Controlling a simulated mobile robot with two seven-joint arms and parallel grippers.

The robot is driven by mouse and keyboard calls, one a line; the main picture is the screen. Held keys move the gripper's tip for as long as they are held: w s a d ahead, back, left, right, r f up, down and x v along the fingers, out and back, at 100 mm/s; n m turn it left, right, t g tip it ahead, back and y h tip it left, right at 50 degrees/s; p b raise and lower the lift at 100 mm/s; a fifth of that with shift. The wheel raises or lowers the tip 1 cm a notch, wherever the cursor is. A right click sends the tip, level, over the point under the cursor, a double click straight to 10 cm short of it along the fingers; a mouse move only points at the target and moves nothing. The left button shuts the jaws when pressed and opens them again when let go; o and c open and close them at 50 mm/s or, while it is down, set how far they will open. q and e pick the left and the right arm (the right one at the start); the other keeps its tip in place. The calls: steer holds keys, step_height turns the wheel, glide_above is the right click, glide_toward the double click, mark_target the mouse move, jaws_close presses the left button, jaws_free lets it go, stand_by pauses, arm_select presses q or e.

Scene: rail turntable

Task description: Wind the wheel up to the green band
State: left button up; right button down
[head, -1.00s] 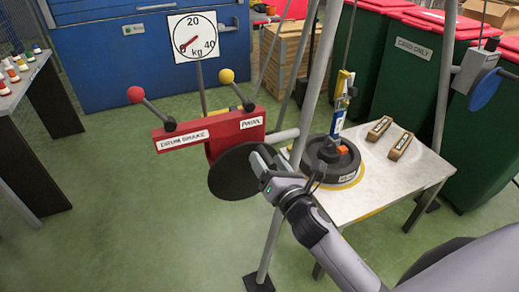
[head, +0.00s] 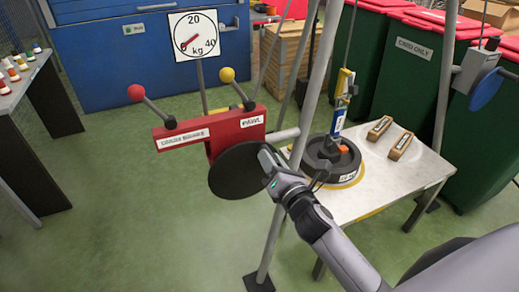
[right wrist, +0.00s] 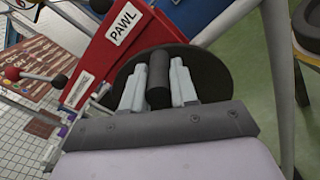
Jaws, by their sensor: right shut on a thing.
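The black wheel (head: 230,176) is a disc on the front of the red winch housing (head: 238,127). It also shows in the right wrist view (right wrist: 215,78). My right gripper (head: 267,158) is at the wheel's right side. In the right wrist view its two pale fingers (right wrist: 158,82) are shut on the wheel's dark upright handle (right wrist: 158,72), one on each side. A blue, white and yellow strip (head: 341,100) hangs above a round black weight (head: 345,170) on the table. I cannot make out a green band. My left gripper is not in view.
A red-knobbed lever (head: 153,111) and a yellow-knobbed lever (head: 240,93) stand on the housing. The kg dial (head: 194,36) has a red needle pointing low left. Frame legs (head: 272,240) stand close to my arm. Two brass-coloured blocks (head: 380,128) lie on the white table (head: 400,185).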

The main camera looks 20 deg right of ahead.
steer(key=shift+d+f+m, duration=0.7)
steer(key=shift+d+m, duration=0.15)
steer(key=shift+m, duration=0.05)
